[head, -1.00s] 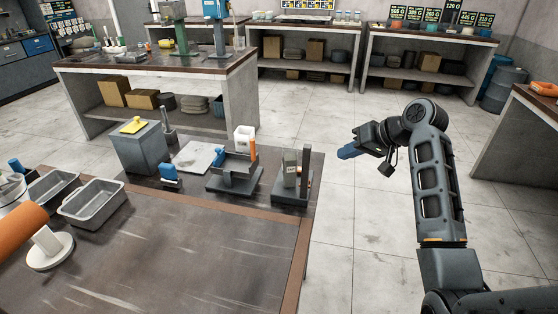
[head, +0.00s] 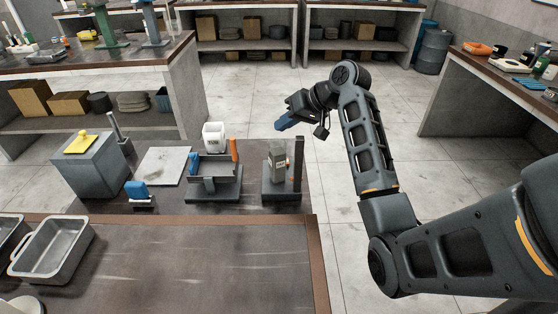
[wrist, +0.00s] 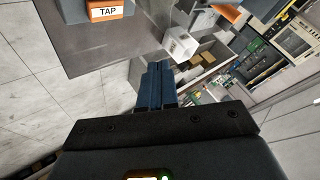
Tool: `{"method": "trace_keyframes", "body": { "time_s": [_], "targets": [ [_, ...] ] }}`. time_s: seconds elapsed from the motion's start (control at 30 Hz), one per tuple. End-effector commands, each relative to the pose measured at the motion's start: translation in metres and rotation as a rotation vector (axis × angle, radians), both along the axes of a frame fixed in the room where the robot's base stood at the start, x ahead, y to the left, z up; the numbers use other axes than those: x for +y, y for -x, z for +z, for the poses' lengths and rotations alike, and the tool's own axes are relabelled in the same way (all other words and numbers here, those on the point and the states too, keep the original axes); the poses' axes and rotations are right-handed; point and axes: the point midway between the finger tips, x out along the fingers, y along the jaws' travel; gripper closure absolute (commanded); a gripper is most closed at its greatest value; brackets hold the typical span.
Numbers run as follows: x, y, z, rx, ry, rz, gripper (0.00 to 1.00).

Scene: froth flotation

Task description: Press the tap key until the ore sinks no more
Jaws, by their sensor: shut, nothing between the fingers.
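An orange block with a white label reading TAP (wrist: 108,10) shows at the top of the wrist view, at the end of a grey surface. In the head view a stand with a grey block and a dark upright post (head: 278,172) is at the right end of the bench; I cannot make out the TAP label there. My gripper (head: 283,122), with blue fingers, is shut and empty beyond that stand, apart from it. Its fingers also show in the wrist view (wrist: 157,80), clear of the TAP block. I cannot make out any ore.
A frame with an orange upright (head: 234,150), a white container (head: 213,137), a pale plate (head: 166,166) and a grey block with a yellow top piece (head: 90,165) stand on the bench. Metal trays (head: 52,250) are at left. Open floor (head: 400,100) lies beyond my gripper.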

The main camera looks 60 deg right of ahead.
Motion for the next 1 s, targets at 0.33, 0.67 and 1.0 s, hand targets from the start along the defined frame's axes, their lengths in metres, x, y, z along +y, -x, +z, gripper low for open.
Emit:
{"method": "trace_keyframes", "body": {
  "time_s": [0.33,0.67,1.0],
  "targets": [
    [0.0,0.0,-0.028,0.0,-0.001,-0.001,1.0],
    [0.0,0.0,-0.069,0.0,0.0,-0.002,1.0],
    [0.0,0.0,-0.088,0.0,-0.001,-0.001,1.0]
  ]
}}
